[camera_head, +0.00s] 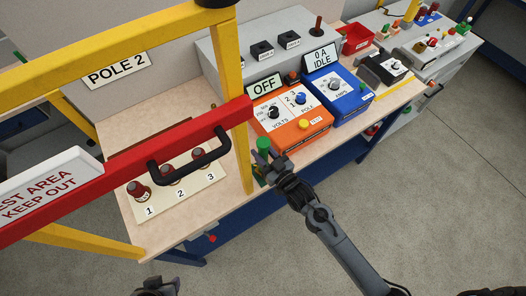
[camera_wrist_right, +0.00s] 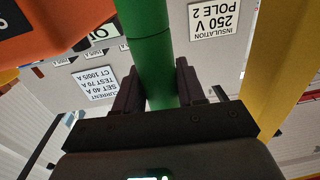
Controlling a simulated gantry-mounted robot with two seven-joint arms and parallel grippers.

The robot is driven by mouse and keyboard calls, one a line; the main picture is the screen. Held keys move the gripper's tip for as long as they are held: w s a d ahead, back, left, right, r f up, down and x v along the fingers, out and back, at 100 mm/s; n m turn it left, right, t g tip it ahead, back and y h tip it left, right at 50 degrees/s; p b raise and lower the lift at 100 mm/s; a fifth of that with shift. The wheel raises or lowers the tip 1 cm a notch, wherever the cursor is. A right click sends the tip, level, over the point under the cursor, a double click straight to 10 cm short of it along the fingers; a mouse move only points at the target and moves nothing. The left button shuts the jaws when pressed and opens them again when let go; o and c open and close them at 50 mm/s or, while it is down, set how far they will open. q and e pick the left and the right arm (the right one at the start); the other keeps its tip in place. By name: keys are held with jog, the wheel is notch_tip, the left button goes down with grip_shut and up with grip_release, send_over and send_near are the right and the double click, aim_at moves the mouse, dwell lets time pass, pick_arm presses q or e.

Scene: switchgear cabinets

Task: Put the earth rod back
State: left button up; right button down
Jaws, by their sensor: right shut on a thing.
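The green earth rod (camera_head: 263,144) stands at the front edge of the bench, beside the yellow post and in front of the orange box. My right gripper (camera_head: 272,167) is shut on it. In the right wrist view the green rod (camera_wrist_right: 151,55) passes between the two fingers of the gripper (camera_wrist_right: 160,90), which press on it from both sides. The rod's lower end is hidden behind the gripper, and I cannot tell whether it sits in a holder. A dark part of my left gripper (camera_head: 157,287) shows at the bottom edge, with its fingers unclear.
A yellow post (camera_head: 241,150) and a red barrier (camera_head: 110,165) with a black handle stand left of the rod. The orange box (camera_head: 290,122) reads OFF; the blue box (camera_head: 338,92) is beside it. Numbered terminals (camera_head: 138,190) are at left. Floor in front is clear.

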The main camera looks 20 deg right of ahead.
jog(key=shift+r, duration=0.1)
jog(key=c, duration=0.6)
grip_release()
jog(key=shift+w, duration=0.1)
jog(key=shift+f, duration=0.2)
